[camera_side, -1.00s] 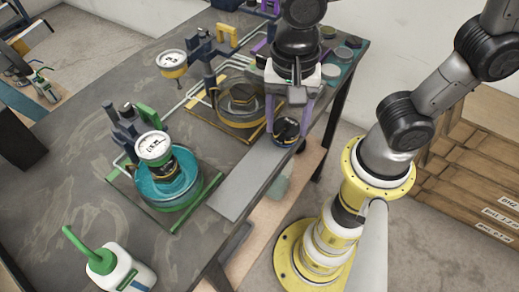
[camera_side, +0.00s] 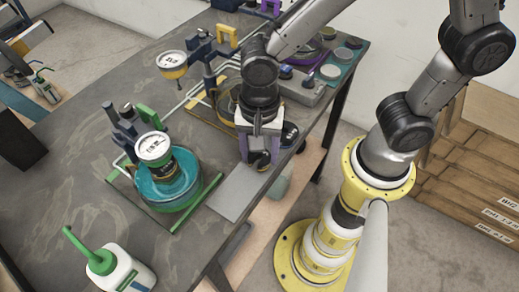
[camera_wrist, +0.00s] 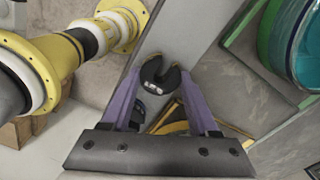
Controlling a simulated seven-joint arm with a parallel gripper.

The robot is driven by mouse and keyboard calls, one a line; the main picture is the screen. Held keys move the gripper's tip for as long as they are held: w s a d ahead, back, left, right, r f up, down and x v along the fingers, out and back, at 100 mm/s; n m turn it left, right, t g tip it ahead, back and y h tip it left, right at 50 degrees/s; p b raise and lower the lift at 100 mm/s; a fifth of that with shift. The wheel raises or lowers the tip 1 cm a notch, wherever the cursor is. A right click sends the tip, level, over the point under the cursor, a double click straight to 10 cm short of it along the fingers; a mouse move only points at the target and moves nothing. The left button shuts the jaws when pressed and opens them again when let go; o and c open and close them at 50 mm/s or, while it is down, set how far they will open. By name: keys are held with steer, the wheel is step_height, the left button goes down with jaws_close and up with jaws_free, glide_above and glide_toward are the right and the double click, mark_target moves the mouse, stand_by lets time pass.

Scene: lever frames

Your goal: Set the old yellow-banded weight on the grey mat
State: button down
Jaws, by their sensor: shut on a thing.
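My gripper (camera_side: 258,160) is shut on a dark slotted weight (camera_wrist: 161,78), which shows between the purple fingers in the wrist view. The grey mat (camera_side: 236,196) is a long strip along the table's edge, also in the wrist view (camera_wrist: 190,28). The held weight is over the mat; I cannot tell whether it touches. Another dark weight with blue on it (camera_side: 289,133) sits at the mat's far end, just right of my gripper in the side view.
The green lever frame's teal pan (camera_side: 165,188) with a dial and weights stands left of the mat. A yellow-framed pan (camera_side: 226,112) is partly behind my gripper. A grey box (camera_side: 305,92) and several discs lie farther back. A green-spouted bottle (camera_side: 120,272) stands in front.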

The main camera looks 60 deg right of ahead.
steer(key=shift+f, duration=0.1)
steer(key=shift+c, duration=0.8)
jaws_free()
step_height(320, 180, up, 12)
steer(key=s+d+r+n+t, duration=0.1)
steer(key=s+d+n+t, duration=0.1)
steer(key=d+n, duration=0.4)
steer(key=s+d+r+n+t, duration=0.2)
steer(key=d+n, duration=0.4)
steer(key=d, duration=0.4)
steer(key=shift+s+d+r+n+t, duration=0.2)
steer(key=shift+s+n+t, duration=0.2)
steer(key=shift+s+t, duration=0.5)
steer(key=shift+s, duration=0.1)
